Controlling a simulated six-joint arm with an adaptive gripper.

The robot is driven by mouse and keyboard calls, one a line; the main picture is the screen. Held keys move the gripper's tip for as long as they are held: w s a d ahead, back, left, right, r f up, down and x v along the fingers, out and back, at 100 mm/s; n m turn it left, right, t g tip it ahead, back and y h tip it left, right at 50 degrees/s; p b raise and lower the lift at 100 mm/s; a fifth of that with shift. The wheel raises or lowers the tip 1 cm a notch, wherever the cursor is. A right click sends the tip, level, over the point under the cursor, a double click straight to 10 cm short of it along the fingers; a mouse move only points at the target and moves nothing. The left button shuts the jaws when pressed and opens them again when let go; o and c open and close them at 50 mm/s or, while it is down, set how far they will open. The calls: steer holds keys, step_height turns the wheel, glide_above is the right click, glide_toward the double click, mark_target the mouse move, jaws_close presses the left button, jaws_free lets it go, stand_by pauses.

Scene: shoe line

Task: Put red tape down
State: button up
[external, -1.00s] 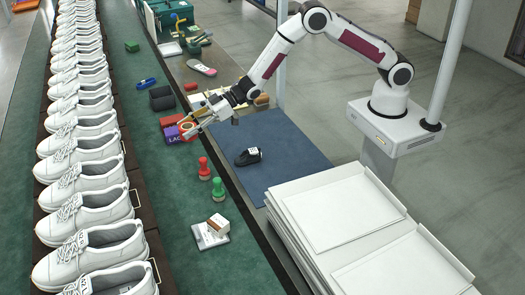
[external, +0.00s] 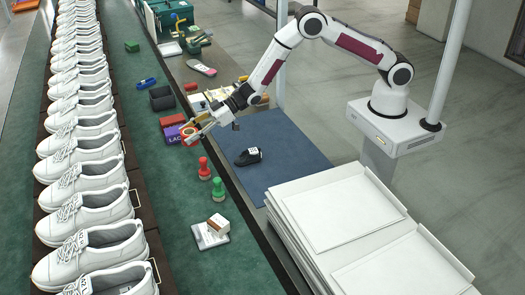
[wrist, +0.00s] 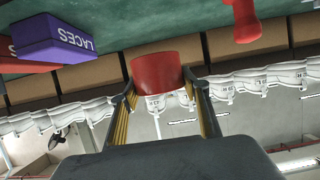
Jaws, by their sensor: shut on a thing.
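My gripper (external: 193,134) is shut on the red tape (wrist: 157,72), a red roll held between the fingertips in the wrist view. In the external view the red tape (external: 188,136) is small and partly hidden by the fingers. It is held beside the purple LACES box (external: 173,134), over the near edge of the green bench strip. I cannot tell whether the tape touches the surface.
A red-handled stamp (external: 203,168) and a green one (external: 218,187) stand nearby. A red box (external: 172,120) lies behind the purple box. A blue mat (external: 285,145) holds a dark shoe-shaped item (external: 248,157). White shoes (external: 90,205) line the left.

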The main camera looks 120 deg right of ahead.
steer(key=shift+f, duration=2)
steer(key=shift+f, duration=1.85)
steer(key=shift+f, duration=0.15)
steer(key=o, duration=1.2)
steer(key=shift+c, duration=0.2)
steer(key=shift+v, duration=6.05)
